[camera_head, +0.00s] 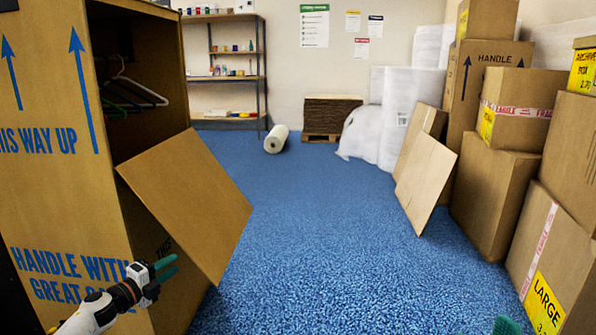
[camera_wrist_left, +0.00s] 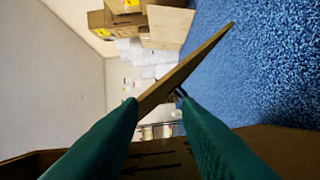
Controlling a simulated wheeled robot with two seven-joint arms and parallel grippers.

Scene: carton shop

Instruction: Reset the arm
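My left gripper (camera_head: 168,269) has green fingers and is in front of the lower part of a tall open wardrobe carton (camera_head: 60,190), pointing right. In the left wrist view its two fingertips (camera_wrist_left: 160,104) are apart. The carton's hinged flap (camera_head: 190,200) juts out from its opening. In the left wrist view the flap's edge (camera_wrist_left: 190,68) rises beyond the fingertips, and I see no grip on it. Only a green tip of my right gripper (camera_head: 506,325) shows at the bottom edge of the head view; its opening is hidden.
Hangers (camera_head: 135,92) hang inside the carton. Stacked cartons (camera_head: 495,190) stand along the right, with flat boards (camera_head: 425,180) leaning on them. A white roll (camera_head: 276,139) lies near the shelf (camera_head: 235,75). The blue floor (camera_head: 320,230) is clear in the middle.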

